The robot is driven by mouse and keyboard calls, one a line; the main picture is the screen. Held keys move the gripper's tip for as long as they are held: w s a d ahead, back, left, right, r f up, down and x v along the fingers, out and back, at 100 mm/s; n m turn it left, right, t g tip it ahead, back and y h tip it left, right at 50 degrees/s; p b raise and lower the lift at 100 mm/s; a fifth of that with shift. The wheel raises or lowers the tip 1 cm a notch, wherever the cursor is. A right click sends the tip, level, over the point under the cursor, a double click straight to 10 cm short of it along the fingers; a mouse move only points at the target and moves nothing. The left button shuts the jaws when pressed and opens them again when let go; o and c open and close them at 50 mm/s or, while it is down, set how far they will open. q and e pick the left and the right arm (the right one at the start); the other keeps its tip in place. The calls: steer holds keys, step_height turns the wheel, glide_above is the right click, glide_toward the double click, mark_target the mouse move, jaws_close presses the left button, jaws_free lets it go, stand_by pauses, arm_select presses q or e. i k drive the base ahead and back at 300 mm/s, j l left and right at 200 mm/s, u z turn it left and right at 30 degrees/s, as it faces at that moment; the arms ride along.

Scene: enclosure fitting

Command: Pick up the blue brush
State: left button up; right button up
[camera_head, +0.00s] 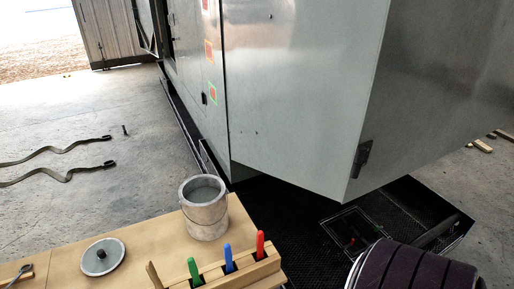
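The blue brush (229,259) stands upright in a slotted wooden holder (262,268) at the bottom of the head view. Only its blue handle shows; the rest is hidden in the holder. A green handle (194,271) stands to its left and a red handle (260,244) to its right, in the same holder. Neither of my grippers is in view.
The holder is on a wooden table (150,250). Behind it stands a grey pot (205,208), with a round lid (102,257) to the left. A large metal enclosure (290,90) rises behind. A dark ribbed cylinder (415,270) is at bottom right.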

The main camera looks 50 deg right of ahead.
mark_target(227, 252)
steer(key=z, duration=1.15)
